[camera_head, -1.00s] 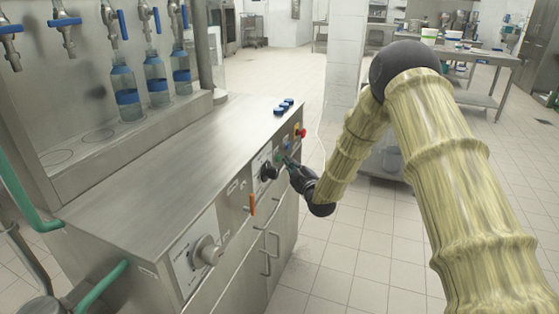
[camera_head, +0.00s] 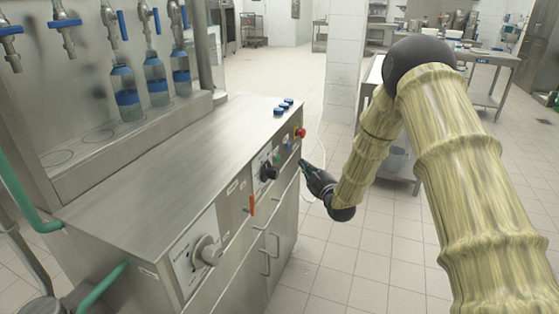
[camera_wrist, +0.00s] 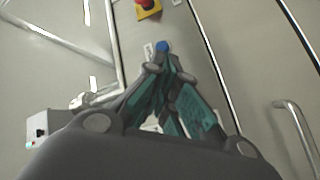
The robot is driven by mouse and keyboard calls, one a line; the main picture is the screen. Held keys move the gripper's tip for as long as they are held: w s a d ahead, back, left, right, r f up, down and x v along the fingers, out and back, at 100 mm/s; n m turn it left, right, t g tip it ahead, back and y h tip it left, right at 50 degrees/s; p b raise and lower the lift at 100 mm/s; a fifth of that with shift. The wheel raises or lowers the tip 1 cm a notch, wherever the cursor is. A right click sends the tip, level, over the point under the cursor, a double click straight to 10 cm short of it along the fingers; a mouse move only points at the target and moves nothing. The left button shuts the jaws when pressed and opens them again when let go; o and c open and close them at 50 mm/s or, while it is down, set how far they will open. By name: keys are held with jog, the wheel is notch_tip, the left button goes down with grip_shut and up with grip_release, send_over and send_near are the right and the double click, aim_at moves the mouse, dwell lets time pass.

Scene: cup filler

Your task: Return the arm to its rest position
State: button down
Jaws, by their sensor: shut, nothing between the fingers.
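My gripper (camera_head: 303,164) is shut and empty at the end of my arm, which is wrapped in a yellowish cover. It points left toward the front panel of the steel filling machine (camera_head: 170,150), to the right of the black knob (camera_head: 269,172), with a small gap to the panel. In the wrist view the closed fingers (camera_wrist: 165,62) meet at the tips, just below a blue button (camera_wrist: 163,47). A red button on a yellow plate (camera_wrist: 148,8) shows above them.
Three bottles with blue bands (camera_head: 126,95) stand under the taps on the machine. An orange lever (camera_head: 252,204) and a large grey knob (camera_head: 207,250) stick out of its front. A steel table (camera_head: 489,100) stands behind my arm. The tiled floor (camera_head: 340,270) below my gripper is clear.

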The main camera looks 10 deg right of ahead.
jog(key=s+a+f+m+g+h+p, duration=0.1)
jog(key=s+a+f+m+g+p, duration=0.15)
jog(key=s+f, duration=0.5)
jog(key=s+a+f+m+g+p, duration=0.1)
jog(key=s+f+m+g, duration=0.15)
jog(key=s+f, duration=0.55)
jog(key=s+a+f+m+g+h+p, duration=0.15)
jog(key=s+f+g, duration=0.25)
jog(key=s+f, duration=0.4)
jog(key=s+a+f+m+g+p, duration=0.1)
jog(key=s+g, duration=0.3)
jog(key=s, duration=1.5)
jog(key=s+a+f+m+g+p, duration=0.1)
jog(key=s+m+g+p, duration=0.2)
jog(key=s, duration=1.6)
jog(key=m+g, duration=0.1)
jog(key=g, duration=0.1)
jog(key=shift+f+m+g+h, duration=0.2)
jog(key=shift+m+g+h, duration=0.1)
jog(key=shift+m+h, duration=0.05)
jog(key=c, duration=2.2)
grip_release()
jog(key=shift+a, duration=0.1)
